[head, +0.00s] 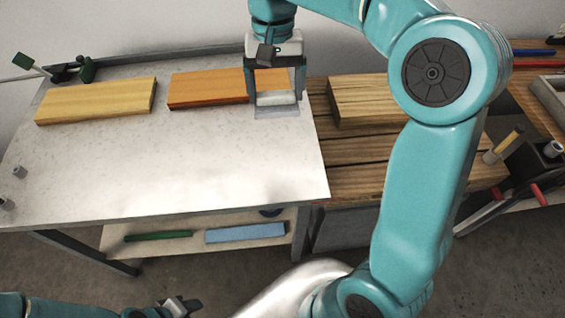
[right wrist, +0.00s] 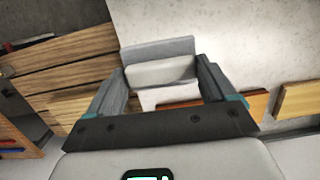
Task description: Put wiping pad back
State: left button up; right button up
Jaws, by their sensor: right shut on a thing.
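The wiping pad, a pale whitish block, shows in the right wrist view (right wrist: 160,74) between the fingers of my right gripper (right wrist: 160,82). In the head view, the right gripper (head: 276,97) is shut on the pad (head: 276,100) at the right end of the white table, by the orange board. A flat grey plate (head: 277,112) lies just below the pad; it also shows in the right wrist view (right wrist: 157,49). I cannot tell whether pad and plate touch. My left gripper (head: 182,306) is low at the bottom left, partly cut off, its opening unclear.
The white table (head: 180,160) has a yellow board (head: 97,100) and an orange board (head: 205,88) at the back. A wooden block (head: 360,100) lies on the plank bench to the right. A lower shelf holds a blue bar (head: 245,233) and a green bar (head: 157,237). The table's front is clear.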

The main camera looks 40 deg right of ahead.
jog(key=shift+a+f, duration=0.2)
jog(key=shift+a, duration=0.1)
jog(key=shift+w+a+f+b, duration=0.1)
jog(key=shift+f+b, duration=0.35)
jog(key=shift+f, duration=4.5)
jog(key=shift+w+a+f+b, duration=0.1)
jog(key=shift+f+b, duration=0.3)
jog(key=shift+f, duration=4.5)
jog(key=shift+s, duration=0.1)
